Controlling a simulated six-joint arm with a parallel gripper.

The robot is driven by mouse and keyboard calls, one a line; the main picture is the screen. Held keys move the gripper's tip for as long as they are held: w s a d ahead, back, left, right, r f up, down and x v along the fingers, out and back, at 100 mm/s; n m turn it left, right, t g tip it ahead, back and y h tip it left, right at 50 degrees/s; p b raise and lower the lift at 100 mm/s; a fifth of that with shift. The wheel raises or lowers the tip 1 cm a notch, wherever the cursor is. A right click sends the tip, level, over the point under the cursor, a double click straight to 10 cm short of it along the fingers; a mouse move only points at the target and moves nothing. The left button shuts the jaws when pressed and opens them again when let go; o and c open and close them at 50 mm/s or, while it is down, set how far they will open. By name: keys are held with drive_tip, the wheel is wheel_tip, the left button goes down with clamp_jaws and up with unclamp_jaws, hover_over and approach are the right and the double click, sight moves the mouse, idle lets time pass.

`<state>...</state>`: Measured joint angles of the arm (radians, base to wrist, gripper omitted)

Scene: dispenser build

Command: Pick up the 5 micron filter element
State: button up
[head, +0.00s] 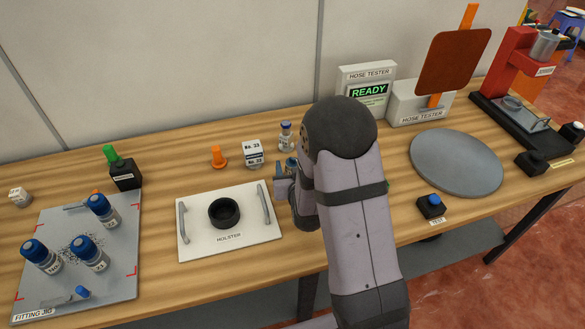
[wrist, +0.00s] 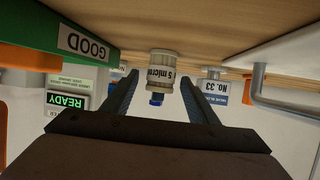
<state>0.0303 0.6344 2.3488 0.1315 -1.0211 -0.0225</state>
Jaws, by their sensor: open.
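The 5 micron filter element (wrist: 162,70) is a pale grey cylinder with dark lettering and a small blue end. In the wrist view it stands at the table, which fills the top of that picture. My gripper (wrist: 158,98) is open. Its two dark fingers show on either side of the filter element in that view, with gaps to both. I cannot tell how far it reaches between them. In the head view my gripper (head: 283,182) is low at the right side of the holster, partly behind my arm. A small blue-topped cylinder (head: 286,135) stands beyond it.
The holster plate (head: 200,245) with raised handles lies left of my gripper. The hose tester (head: 366,84) and grey disc (head: 455,165) are further right.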

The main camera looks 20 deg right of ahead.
sight(291, 160)
drive_tip(key=shift+p+x, duration=0.6)
drive_tip(key=shift+x, duration=1.95)
drive_tip(key=shift+s+a+f, duration=0.1)
drive_tip(key=c, duration=1.1)
